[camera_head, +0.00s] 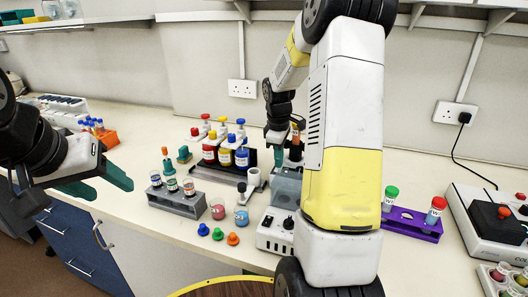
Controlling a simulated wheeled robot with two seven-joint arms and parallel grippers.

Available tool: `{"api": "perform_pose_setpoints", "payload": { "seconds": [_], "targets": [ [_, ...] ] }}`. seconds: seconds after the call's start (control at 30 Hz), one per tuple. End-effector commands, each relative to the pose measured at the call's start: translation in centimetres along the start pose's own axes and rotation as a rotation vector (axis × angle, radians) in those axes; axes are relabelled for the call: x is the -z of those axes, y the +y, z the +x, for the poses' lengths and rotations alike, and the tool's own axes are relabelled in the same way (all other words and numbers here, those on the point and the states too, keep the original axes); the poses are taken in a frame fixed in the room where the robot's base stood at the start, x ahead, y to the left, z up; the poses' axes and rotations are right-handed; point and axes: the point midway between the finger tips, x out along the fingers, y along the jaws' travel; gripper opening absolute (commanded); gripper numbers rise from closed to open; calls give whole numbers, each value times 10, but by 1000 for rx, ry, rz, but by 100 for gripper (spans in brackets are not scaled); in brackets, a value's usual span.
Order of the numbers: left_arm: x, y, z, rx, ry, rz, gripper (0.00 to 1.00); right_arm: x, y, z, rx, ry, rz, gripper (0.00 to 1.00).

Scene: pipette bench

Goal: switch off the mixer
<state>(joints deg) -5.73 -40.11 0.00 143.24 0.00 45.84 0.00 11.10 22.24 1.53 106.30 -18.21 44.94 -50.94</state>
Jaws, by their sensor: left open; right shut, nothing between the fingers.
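A grey-white device (273,233) with a black knob and small switches on its front stands at the bench's front edge, left of my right arm; it looks like the mixer. My arm hides its right side, and I cannot read its switch positions. My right gripper (276,138) points down above and behind the device, beside a dark holder (293,154) with an orange-capped tube. It is shut and empty; whether it touches the holder is unclear. My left gripper (103,184) is open and empty at the left, over the bench's front edge, far from the device.
Bottles (225,156) stand behind. A purple rack (412,225) and a white unit with a black block (496,222) stand at right.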

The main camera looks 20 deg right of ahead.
Motion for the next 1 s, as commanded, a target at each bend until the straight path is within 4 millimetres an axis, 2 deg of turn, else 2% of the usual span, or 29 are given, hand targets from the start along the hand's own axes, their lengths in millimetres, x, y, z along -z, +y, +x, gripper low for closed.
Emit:
{"api": "perform_pose_setpoints", "payload": {
  "seconds": [0.17, 0.27, 0.57, 1.0],
  "targets": [
    [0, 0, 0, 0, 0, 0, 54, 0, 0, 1, 1, -1, 0, 0],
    [0, 0, 0, 0, 0, 0, 54, 0, 2, 10, 3, -1, 0, 0],
    [0, 0, 0, 0, 0, 0, 54, -1, -1, 12, 8, -3, 0, 0],
    [0, 0, 0, 0, 0, 0, 54, 0, -18, 8, 15, -5, 0, 0]
  ]
}}
